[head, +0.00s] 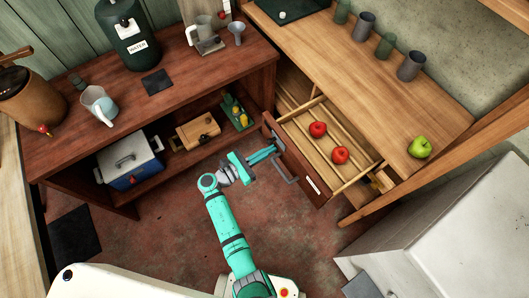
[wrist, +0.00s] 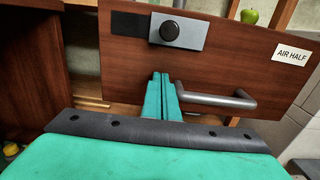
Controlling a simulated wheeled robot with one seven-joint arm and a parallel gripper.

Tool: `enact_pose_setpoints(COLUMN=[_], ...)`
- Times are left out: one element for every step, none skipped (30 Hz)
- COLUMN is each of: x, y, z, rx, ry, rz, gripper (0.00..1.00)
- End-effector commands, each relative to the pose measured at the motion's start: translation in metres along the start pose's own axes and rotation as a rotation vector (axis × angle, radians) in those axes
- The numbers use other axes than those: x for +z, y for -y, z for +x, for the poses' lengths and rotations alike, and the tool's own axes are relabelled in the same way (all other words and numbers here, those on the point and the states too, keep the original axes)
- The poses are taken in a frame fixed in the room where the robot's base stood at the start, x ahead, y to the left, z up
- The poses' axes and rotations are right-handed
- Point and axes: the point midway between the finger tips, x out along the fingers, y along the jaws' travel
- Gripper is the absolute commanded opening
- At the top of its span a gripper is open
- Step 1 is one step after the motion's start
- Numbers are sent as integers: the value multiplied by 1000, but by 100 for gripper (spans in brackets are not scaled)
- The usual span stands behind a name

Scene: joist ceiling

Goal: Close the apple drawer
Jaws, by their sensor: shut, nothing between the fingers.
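The open drawer (head: 347,163) sticks out from under the wooden counter, with two red apples (head: 318,129) (head: 340,155) inside. Its dark brown front (wrist: 225,75) carries a grey bar handle (wrist: 215,101), a black round knob on a plate (wrist: 169,31) and a label reading "AIR HALF" (wrist: 292,54). My teal gripper (head: 273,151) is shut and empty, with its fingertips (wrist: 160,76) at the drawer front, left of the handle and below the knob. I cannot tell whether they touch the front. The handle is not between the fingers.
A green apple (head: 420,147) and several cups (head: 363,27) stand on the counter (head: 350,72). At left, a dark wooden bench (head: 190,75) holds a water dispenser (head: 128,35); its lower shelf holds a blue box (head: 130,161). A white cabinet (head: 450,225) stands at right.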

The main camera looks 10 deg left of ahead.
Motion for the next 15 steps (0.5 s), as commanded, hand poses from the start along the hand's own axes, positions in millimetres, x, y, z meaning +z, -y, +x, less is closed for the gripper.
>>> enact_pose_setpoints(x=[0,0,0,0,1,1,1,1,1,1,1,1,1,1,1], y=[2,2,2,2,2,2,2,2,2,2,2,2,2,2,2], z=[10,16,25,32,39,50,58,66,77,86,94,106,114,123,134], rx=[-6,-7,-7,-7,-7,-8,-8,-9,-8,-9,-8,-8,-9,-8,-8], ry=[0,0,1,1,1,1,1,1,0,0,0,0,1,1,1], rz=[1,1,1,1,1,1,1,1,1,1,1,1,1,0,1], gripper=[0,0,0,0,0,0,0,0,0,0,0,0,0,0,0])
